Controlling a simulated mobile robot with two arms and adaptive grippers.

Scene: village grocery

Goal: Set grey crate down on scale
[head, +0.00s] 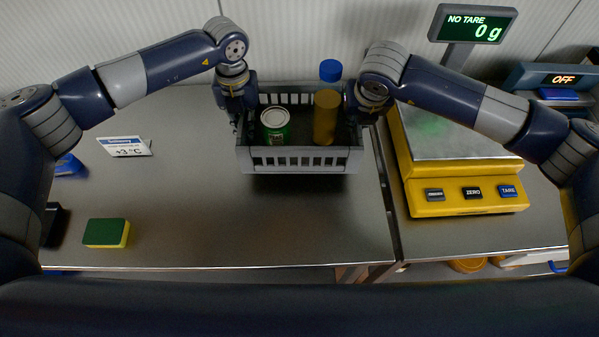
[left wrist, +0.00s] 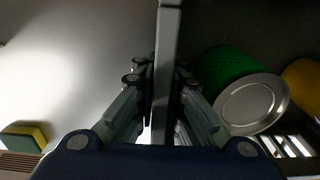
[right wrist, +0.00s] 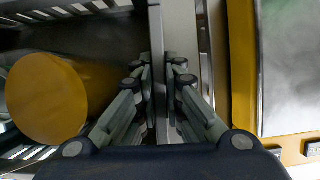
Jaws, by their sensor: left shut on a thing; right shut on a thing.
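The grey crate (head: 305,160) is in the middle of the head view, over the left counter. It holds a green can (head: 275,126) and a yellow bottle with a blue cap (head: 326,104). My left gripper (head: 236,108) is shut on the crate's left wall, which runs between its fingers in the left wrist view (left wrist: 168,80). My right gripper (head: 360,104) is shut on the right wall, seen in the right wrist view (right wrist: 156,70). The yellow scale (head: 460,206) with its bare steel plate (head: 445,135) stands to the right, apart from the crate. Its display (head: 473,25) reads 0 g.
A green and yellow sponge (head: 106,233) and a small temperature sign (head: 125,146) are on the left counter (head: 250,225). A narrow gap separates the two counters. A device showing OFF (head: 562,79) stands at the back right. My right forearm passes over the scale plate.

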